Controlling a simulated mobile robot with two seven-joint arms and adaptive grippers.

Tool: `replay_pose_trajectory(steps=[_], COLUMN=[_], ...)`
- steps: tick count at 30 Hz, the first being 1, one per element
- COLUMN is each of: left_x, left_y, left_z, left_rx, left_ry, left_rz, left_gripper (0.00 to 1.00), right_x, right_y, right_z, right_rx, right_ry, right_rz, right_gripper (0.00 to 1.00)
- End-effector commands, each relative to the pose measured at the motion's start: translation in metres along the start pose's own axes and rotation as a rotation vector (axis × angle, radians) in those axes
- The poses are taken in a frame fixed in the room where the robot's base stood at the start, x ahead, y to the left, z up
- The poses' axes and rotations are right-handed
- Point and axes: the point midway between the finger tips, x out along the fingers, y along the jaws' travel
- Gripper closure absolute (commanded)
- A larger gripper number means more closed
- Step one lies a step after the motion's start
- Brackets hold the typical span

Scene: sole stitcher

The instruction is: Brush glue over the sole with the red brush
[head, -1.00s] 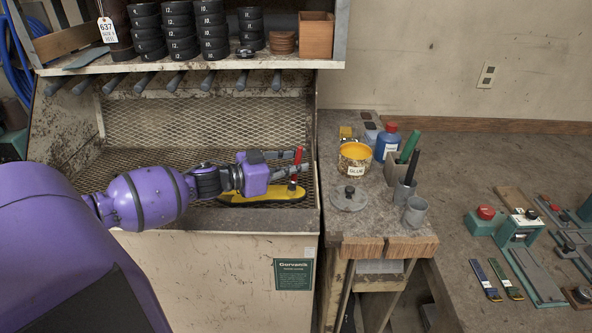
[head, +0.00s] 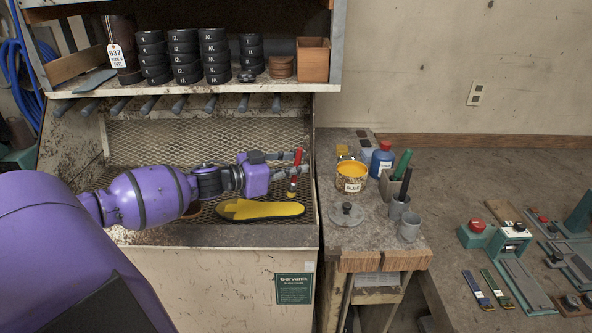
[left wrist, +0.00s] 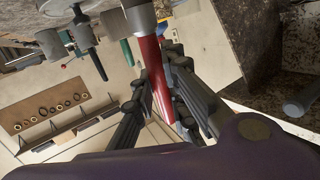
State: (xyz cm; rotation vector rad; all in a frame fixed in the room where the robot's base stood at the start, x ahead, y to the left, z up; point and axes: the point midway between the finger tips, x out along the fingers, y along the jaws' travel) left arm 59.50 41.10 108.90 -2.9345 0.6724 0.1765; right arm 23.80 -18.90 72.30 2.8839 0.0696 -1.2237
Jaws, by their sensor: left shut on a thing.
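My left gripper (head: 292,166) is shut on the red brush (head: 297,155), which stands upright with its head down. In the left wrist view the red handle (left wrist: 155,75) of the brush lies between the dark fingers. The brush head (head: 291,192) has a yellowish tip and is just above the right part of the sole, seemingly apart from it. The sole (head: 258,209) is yellow with a dark rim and lies flat on the mesh grate. The glue pot (head: 350,178), full of yellow glue, stands open on the bench to the right. My right gripper is not in view.
The pot's grey lid (head: 346,213) lies on the bench (head: 370,240). A blue bottle (head: 382,160) and grey cups (head: 409,228) stand near it. A shelf (head: 190,88) with stacked black rings overhangs the mesh grate (head: 200,133).

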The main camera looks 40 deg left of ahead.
Motion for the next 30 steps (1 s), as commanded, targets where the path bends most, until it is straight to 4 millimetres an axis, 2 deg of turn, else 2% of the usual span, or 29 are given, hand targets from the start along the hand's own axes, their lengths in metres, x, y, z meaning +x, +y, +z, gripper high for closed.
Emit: replay_pose_trajectory(steps=[10,18,24,30], left_x=[0.000,-0.005,-0.008,-0.009], left_y=[0.000,-0.003,-0.005,-0.005], left_z=[-0.002,-0.034,-0.052,-0.059], left_rx=[0.000,0.005,0.003,-0.001], left_ry=[0.000,0.004,-0.001,-0.001], left_rz=[0.000,0.001,0.000,0.001], left_gripper=[1.00,1.00,1.00,1.00], right_x=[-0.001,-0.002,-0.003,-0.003], right_y=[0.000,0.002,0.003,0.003], right_z=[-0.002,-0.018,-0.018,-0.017], right_rx=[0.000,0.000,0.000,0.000], right_ry=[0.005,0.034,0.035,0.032], right_rz=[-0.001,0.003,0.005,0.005], right_gripper=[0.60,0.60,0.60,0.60])
